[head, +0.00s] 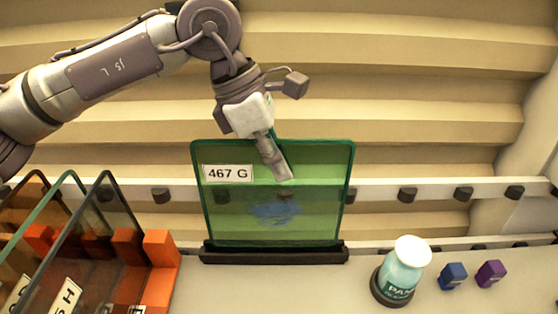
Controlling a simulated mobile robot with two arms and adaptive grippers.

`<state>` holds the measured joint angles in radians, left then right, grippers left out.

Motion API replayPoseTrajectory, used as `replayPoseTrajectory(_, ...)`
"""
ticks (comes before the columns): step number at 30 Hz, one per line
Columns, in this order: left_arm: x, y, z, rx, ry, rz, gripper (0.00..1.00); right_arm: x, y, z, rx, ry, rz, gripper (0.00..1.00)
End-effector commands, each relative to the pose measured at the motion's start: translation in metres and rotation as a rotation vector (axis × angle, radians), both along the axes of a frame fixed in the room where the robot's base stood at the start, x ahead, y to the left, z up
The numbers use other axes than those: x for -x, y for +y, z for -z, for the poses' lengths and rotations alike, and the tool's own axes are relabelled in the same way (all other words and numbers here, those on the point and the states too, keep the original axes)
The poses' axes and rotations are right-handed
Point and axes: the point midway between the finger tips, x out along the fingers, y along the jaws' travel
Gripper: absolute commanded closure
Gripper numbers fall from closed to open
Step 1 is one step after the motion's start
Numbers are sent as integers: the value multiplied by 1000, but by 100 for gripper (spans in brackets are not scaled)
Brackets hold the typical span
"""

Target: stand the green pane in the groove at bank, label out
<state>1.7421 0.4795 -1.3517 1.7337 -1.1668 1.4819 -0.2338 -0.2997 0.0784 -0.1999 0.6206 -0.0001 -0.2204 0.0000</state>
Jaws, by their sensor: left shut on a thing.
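The green pane (318,200) stands upright in the middle of the head view. Its white label "467 G" (228,173) faces me at its upper left, and a bluish smudge marks its lower middle. Its bottom edge meets a dark grooved bar (272,255), but I cannot tell if it is fully seated. My left gripper (279,170) comes down from above and is shut on the pane at its top edge. My right gripper is not in view.
An orange rack (160,262) with several tinted panes (100,240) stands at the left. A white-topped jar (405,262), a blue block (453,275) and a purple block (490,272) are at the right. A pale rail with dark rollers (380,190) runs behind the pane.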

Motion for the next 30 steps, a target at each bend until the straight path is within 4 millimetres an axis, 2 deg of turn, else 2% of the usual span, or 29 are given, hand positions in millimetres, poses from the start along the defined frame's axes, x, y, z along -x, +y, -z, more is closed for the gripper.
replayPoseTrajectory(30, 1, 0, 7, 3, -2, 0, 100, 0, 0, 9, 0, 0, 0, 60)
